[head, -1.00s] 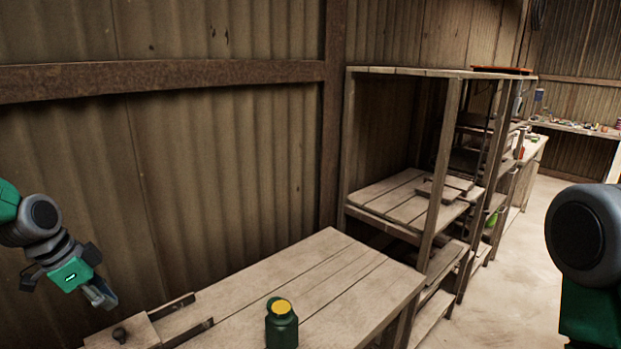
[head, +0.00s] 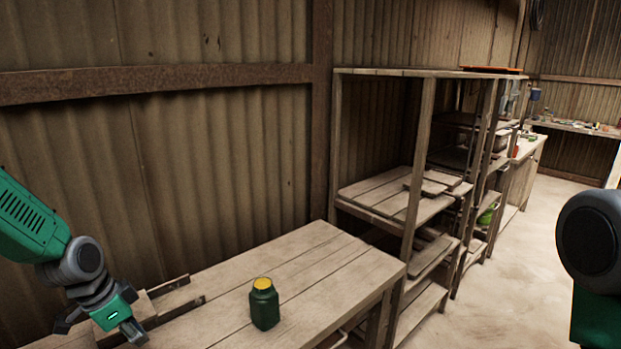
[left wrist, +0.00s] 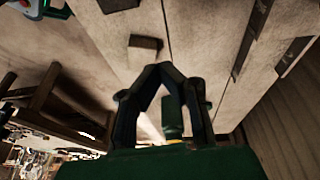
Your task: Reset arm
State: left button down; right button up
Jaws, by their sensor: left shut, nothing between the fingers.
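My left gripper (head: 136,334) is at the lower left of the head view, by the near left part of the wooden table (head: 335,265). It is shut with nothing held. In the left wrist view its two dark fingers (left wrist: 161,70) meet at the tips. A wooden press frame with dark metal rails (head: 178,300) is on the table, partly hidden behind the gripper. My right gripper is out of view; only part of my right arm shows at the right edge.
A dark green jar with a yellow lid (head: 264,307) stands upright on the table, right of my left gripper. A wooden shelf unit (head: 418,180) stands beyond the table. A corrugated wall (head: 220,170) runs behind. Open floor (head: 505,290) lies to the right.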

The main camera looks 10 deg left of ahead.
pick_arm(q)
jog(key=s+d+f+n, duration=0.1)
jog(key=s+d+f, duration=0.3)
jog(key=s, duration=0.1)
jog(key=s+d+f+n+y, duration=0.1)
jog(key=s+d+f+n, duration=0.1)
jog(key=s+d+f, duration=0.2)
jog(key=shift+s+d+f+g, duration=0.4)
jog(key=shift+f, duration=0.15)
jog(key=s+d+f+n+g+y, duration=0.1)
jog(key=s+d+f+n, duration=0.15)
jog(key=s, duration=0.65)
jog(key=s+d+f+n+y, duration=0.15)
jog(key=s+f, duration=0.25)
jog(key=s, duration=0.5)
notch_tip(320, 180, down, 8)
jog(key=w+b, duration=0.1)
jog(key=b, duration=0.7)
jog(key=shift+h, duration=0.35)
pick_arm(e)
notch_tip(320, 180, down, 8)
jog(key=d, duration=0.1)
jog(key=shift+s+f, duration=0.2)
pick_arm(q)
jog(key=shift+a, duration=0.25)
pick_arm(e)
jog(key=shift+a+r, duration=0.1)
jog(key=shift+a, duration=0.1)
